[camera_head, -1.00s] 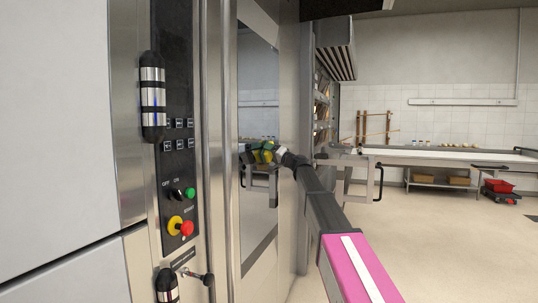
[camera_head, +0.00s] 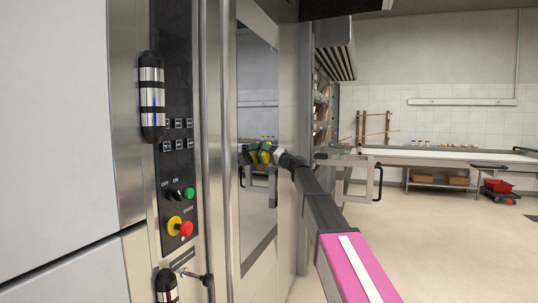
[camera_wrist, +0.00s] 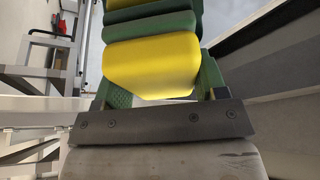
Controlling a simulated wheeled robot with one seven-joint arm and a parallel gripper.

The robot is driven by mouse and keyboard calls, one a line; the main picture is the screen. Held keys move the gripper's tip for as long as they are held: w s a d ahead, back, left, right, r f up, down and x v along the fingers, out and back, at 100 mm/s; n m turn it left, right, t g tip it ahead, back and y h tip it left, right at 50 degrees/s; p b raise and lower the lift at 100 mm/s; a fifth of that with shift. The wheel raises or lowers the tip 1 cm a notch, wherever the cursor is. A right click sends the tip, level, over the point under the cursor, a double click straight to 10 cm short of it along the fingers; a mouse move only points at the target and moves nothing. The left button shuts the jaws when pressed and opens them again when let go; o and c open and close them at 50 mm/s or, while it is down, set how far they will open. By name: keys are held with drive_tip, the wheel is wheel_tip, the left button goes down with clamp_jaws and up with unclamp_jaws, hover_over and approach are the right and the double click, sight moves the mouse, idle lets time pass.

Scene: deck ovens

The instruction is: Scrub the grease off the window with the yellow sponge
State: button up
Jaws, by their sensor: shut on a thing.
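My gripper (camera_head: 264,155) is at the window's lower half, at the end of my outstretched arm. In the wrist view my gripper (camera_wrist: 155,92) has green fingers shut on the yellow sponge (camera_wrist: 150,62). The sponge also shows small in the head view (camera_head: 265,157), close against the pane. I cannot tell whether it touches the glass. No grease can be made out from this angle.

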sight(254, 153)
drive_tip(key=shift+s+a, duration=0.35)
drive_tip(key=shift+s, duration=0.75)
drive_tip(key=shift+s+a, duration=0.4)
drive_tip(key=shift+s, duration=0.65)
drive_tip(key=shift+s+a, duration=0.35)
drive_tip(key=shift+s, duration=0.75)
drive_tip(key=shift+s+a, duration=0.35)
drive_tip(key=shift+s, duration=0.45)
drive_tip(key=shift+s+a, duration=0.3)
drive_tip(key=shift+s, duration=0.5)
drive_tip(key=shift+s+d, duration=0.35)
drive_tip(key=shift+d, duration=0.6)
drive_tip(key=shift+s+d, duration=0.3)
drive_tip(key=shift+d, duration=0.6)
drive_tip(key=shift+s+d, duration=0.35)
drive_tip(key=shift+d, duration=0.6)
drive_tip(key=shift+s+d, duration=0.25)
drive_tip(key=shift+d, duration=0.45)
drive_tip(key=shift+s+d, duration=0.25)
drive_tip(key=shift+d, duration=0.45)
